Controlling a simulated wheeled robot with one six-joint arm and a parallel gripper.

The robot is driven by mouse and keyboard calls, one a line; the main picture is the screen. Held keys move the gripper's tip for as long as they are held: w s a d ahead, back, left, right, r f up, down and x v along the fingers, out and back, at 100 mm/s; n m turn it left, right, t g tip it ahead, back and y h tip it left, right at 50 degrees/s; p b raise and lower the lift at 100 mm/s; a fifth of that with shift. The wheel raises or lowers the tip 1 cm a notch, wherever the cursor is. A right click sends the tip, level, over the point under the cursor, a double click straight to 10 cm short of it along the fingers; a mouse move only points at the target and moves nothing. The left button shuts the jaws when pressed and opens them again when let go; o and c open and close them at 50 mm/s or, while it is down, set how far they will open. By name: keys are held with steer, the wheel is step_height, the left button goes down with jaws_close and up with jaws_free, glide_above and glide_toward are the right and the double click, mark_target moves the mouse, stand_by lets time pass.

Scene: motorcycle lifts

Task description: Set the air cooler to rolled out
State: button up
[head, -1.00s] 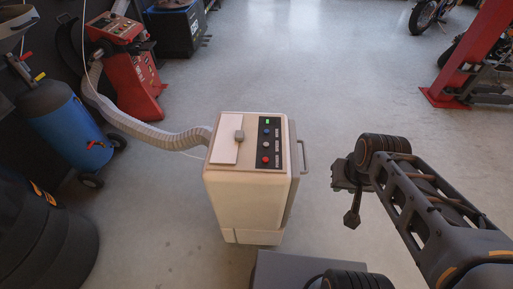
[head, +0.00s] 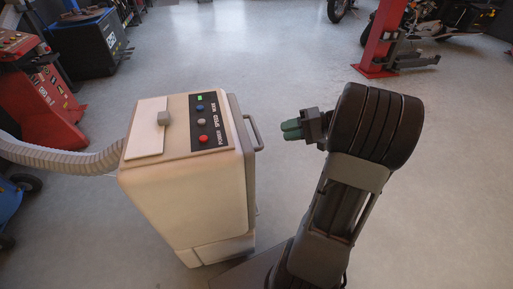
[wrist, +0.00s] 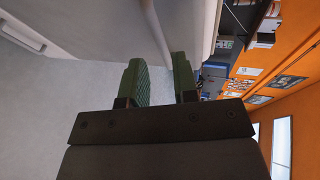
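The air cooler (head: 185,205) is a cream, box-shaped unit standing upright on the floor, left of my arm in the head view. Its top has a dark panel with coloured buttons and a green light. A grey bar handle (head: 253,134) sticks out from its right side. My gripper (head: 291,130) has green fingers pointing left at the handle, with a gap between them and it. In the wrist view my gripper (wrist: 157,60) is open and empty. The handle bar (wrist: 153,28) shows beyond the fingertips, roughly in line with the gap. The cooler's base is partly hidden.
A ribbed hose (head: 65,159) runs from the cooler's left side towards a red machine (head: 45,100). A dark cabinet (head: 90,45) stands behind. A red lift post (head: 383,35) is at the back right.

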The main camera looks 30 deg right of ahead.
mark_target(256, 130)
steer(key=w+a+f+b, duration=0.1)
steer(key=w+a, duration=0.1)
steer(key=w+a+f+t+b, duration=0.1)
steer(key=w+a+b, duration=0.1)
steer(key=w+a, duration=0.1)
steer(key=w+a+f+t+b, duration=0.1)
steer(key=w+a, duration=0.1)
steer(key=shift+w+a+f+b, duration=0.25)
steer(key=shift+f+b, duration=0.05)
steer(key=shift+f, duration=0.05)
steer(key=shift+c, duration=0.2)
jaws_close()
steer(key=shift+d, duration=0.1)
stand_by(0.3)
